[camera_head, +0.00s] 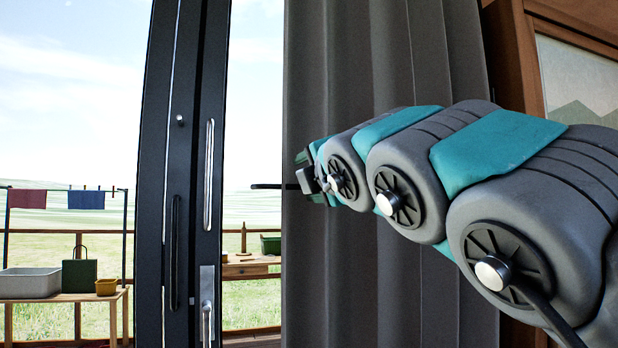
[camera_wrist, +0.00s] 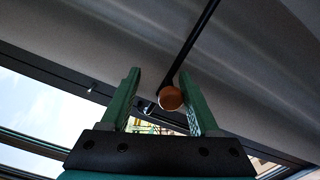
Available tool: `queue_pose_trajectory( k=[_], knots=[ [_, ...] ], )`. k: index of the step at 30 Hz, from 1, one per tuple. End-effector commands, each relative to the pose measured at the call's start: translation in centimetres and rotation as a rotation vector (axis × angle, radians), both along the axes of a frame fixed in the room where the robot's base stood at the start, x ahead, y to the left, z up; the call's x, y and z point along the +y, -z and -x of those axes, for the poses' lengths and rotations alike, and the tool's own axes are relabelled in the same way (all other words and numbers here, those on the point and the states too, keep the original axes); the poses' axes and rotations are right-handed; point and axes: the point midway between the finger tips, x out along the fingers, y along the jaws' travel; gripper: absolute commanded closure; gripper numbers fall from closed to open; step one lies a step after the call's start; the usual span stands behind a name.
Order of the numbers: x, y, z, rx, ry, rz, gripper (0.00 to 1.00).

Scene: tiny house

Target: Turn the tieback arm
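The tieback arm (camera_wrist: 190,48) is a thin dark rod with a round wooden knob (camera_wrist: 171,98) at its lower end in the wrist view. It runs from the top edge down in front of the grey curtain. My gripper (camera_wrist: 160,76) has its two green fingers spread apart. The knob shows between them, nearer the right finger; I cannot tell if they touch. In the head view, my gripper (camera_head: 310,168) is at the curtain, partly hidden by my arm. A thin dark bar (camera_head: 268,186) sticks out left of it; I cannot tell whether this is the tieback arm.
The grey curtain (camera_head: 345,285) hangs behind my gripper. To its left stands a dark door frame (camera_head: 190,120) with a long handle (camera_head: 209,175) and a lower lever (camera_head: 207,315). A wood-framed picture (camera_head: 580,85) is at the right. Outside are tables and a clothesline.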

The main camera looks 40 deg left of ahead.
Motion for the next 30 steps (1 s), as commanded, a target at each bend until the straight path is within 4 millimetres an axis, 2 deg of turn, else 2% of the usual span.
queue_pose_trajectory(
  k=[8, 20, 30],
  knots=[
    [-1.2, 0.1, 0.8, 0.0, -0.002, -0.002, 0.39],
    [-6.0, 0.0, 4.2, -0.001, 0.001, -0.003, 0.39],
    [-6.3, 0.0, 4.5, 0.0, 0.0, -0.001, 0.39]
  ],
)
